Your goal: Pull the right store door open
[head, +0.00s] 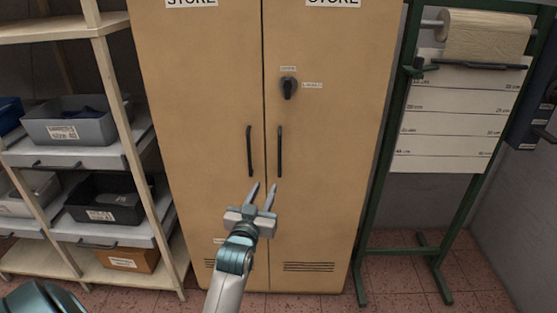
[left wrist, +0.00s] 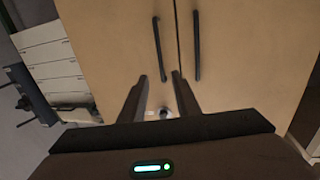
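The right store door (head: 335,140) is the right half of a tan cabinet and looks closed, level with the left door (head: 200,90). Its dark vertical bar handle (head: 280,152) stands near the middle seam. A black turn knob (head: 289,88) with small labels sits above it, its pointer upright. My left gripper (head: 263,187) is open and empty, its fingertips just below and left of that handle in the head view. The left wrist view looks turned over; there the right door's handle (left wrist: 160,48) lies beyond the open fingers, apparently apart from them. My right gripper is out of view.
The left door's handle (head: 249,151) is close beside the seam. A wooden shelf (head: 112,75) with grey and black bins stands at the left. A green stand (head: 375,215) with a paper roll (head: 485,36) stands right of the cabinet. Some red tiled floor (head: 400,280) is clear.

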